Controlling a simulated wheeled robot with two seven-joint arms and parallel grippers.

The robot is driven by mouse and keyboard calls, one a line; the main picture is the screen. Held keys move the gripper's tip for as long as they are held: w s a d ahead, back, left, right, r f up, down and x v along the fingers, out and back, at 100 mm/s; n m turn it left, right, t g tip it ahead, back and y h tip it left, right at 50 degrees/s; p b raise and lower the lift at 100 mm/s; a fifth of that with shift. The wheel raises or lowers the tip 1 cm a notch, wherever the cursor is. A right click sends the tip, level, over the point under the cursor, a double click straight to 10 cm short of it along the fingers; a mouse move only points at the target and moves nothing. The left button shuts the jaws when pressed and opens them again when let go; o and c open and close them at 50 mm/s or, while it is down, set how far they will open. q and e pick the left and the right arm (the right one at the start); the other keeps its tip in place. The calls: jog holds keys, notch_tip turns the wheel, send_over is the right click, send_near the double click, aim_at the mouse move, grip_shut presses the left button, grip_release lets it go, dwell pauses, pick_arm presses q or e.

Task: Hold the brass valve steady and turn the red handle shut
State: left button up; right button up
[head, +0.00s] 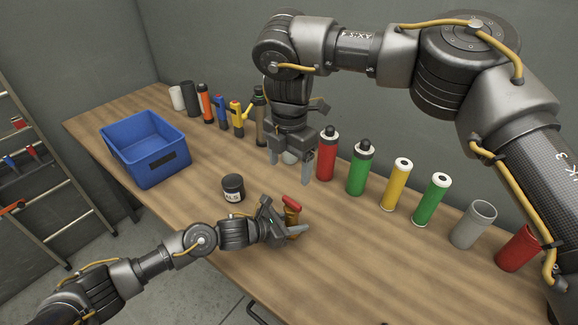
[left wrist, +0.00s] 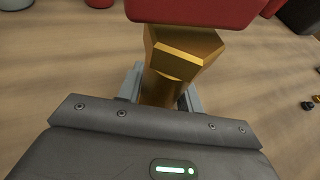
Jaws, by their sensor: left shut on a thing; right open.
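The brass valve (head: 293,217) is on the wooden table near its front edge, with its red handle (head: 291,202) on top. In the left wrist view the faceted brass body (left wrist: 182,52) rises between my fingers, and the red handle (left wrist: 195,10) crosses the top edge, partly cut off. My left gripper (head: 290,233) is shut on the brass body below the handle; it also shows in the left wrist view (left wrist: 160,90). My right gripper (head: 290,165) is open and empty, pointing down above the table, behind and above the valve.
A dark labelled jar (head: 233,188) stands left of the valve. A blue crate (head: 120,150) is at the table's left end. Red (head: 327,155), green (head: 361,170) and yellow (head: 397,186) cylinders line the back, with a grey cup (head: 473,225) farther right. The table right of the valve is clear.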

pick_arm(q)
jog(key=o, duration=1.3)
jog(key=v, duration=1.2)
